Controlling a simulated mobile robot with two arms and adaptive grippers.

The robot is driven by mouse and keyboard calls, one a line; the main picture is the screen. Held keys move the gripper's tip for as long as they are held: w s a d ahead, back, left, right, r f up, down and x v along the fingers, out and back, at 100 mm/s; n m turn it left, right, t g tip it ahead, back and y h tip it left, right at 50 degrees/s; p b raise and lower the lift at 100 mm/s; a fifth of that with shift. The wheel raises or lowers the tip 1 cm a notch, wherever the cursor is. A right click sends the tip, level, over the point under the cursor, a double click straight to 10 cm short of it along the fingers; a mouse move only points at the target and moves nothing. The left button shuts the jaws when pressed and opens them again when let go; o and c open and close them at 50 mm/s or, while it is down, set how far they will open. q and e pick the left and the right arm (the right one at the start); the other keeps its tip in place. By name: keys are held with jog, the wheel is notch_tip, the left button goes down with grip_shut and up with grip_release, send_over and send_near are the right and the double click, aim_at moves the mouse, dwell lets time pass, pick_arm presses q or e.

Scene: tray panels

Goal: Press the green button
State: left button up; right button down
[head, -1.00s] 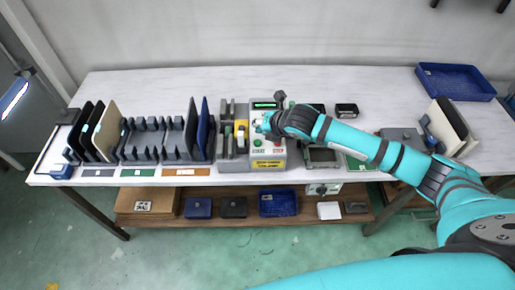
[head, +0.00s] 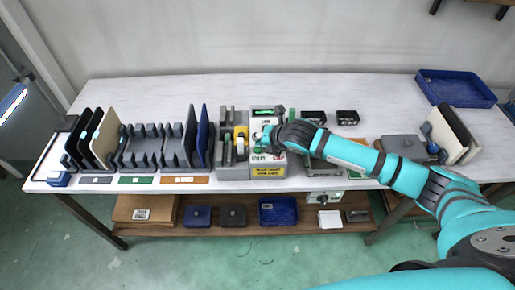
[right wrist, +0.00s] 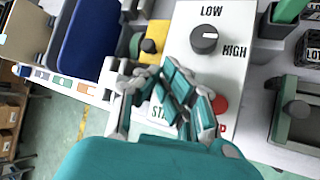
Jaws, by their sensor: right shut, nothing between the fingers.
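The grey control box (head: 233,172) stands near the front edge of the table, with a white panel, a lit display and a yellow label. In the right wrist view the white panel (right wrist: 228,68) shows a dark knob (right wrist: 204,40) marked LOW and HIGH, and a red button (right wrist: 220,104). A partly covered START label (right wrist: 158,113) is beside my fingers. My right gripper (head: 263,137) is shut and empty over the panel; contact cannot be told. My left gripper is not in view.
Upright dark and cream panels in racks (head: 143,142) stand left of the box, with a blue panel (head: 203,135) close beside it. Small black boxes (head: 347,117) stand behind my right arm. A blue tray (head: 456,88) is at the back right. The back of the table is mostly clear.

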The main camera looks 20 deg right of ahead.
jog(key=shift+f, duration=0.15)
dwell(0.6)
jog(key=shift+f, duration=0.3)
